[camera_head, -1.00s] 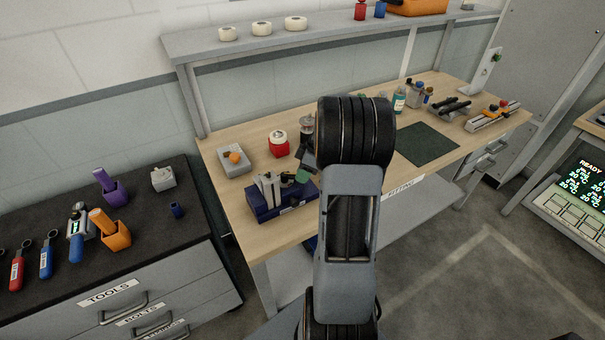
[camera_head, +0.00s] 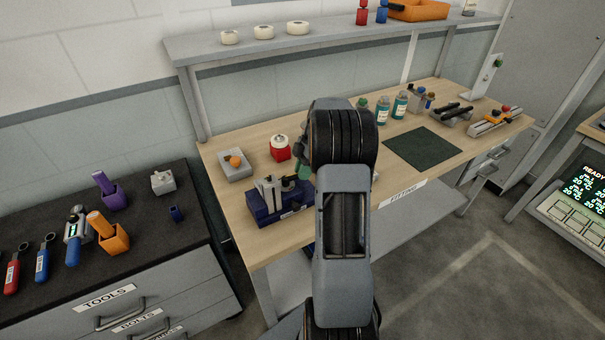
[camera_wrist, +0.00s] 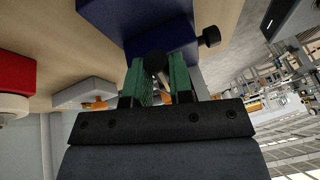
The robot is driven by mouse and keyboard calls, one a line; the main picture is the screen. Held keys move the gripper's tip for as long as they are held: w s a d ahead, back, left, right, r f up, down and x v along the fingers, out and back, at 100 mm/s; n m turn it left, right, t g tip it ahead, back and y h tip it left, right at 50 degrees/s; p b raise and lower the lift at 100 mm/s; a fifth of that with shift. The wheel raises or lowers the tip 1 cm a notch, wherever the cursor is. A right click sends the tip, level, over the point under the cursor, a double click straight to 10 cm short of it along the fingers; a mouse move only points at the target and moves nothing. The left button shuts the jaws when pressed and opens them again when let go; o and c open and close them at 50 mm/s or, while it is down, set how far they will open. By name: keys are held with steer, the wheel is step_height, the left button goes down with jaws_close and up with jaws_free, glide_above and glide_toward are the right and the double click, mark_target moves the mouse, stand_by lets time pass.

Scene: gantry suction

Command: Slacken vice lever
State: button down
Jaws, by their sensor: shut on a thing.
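The blue vice (camera_head: 270,208) with grey jaws stands on the front left part of the wooden bench. In the wrist view its blue body (camera_wrist: 185,38) fills the top middle. The vice lever (camera_wrist: 155,62), dark with a rounded end, lies between the green fingers of my gripper (camera_wrist: 158,80). The fingers are shut on it. In the head view my arm hides most of my gripper, and only a bit of green shows just right of the vice. The lever's full angle cannot be made out.
A red-and-white pot (camera_head: 280,150) and a grey tray with an orange piece (camera_head: 235,164) stand behind the vice. A dark green mat (camera_head: 422,147) lies to the right, with bottles (camera_head: 383,112) behind it. A shelf (camera_head: 330,35) runs above the bench's back.

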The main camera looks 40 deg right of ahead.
steer(key=shift+w+n, duration=0.2)
steer(key=shift+n, duration=0.1)
stand_by(0.4)
steer(key=c, duration=1)
jaws_free()
steer(key=v, duration=1.3)
steer(key=shift+w+d+r, duration=0.15)
steer(key=shift+r, duration=0.2)
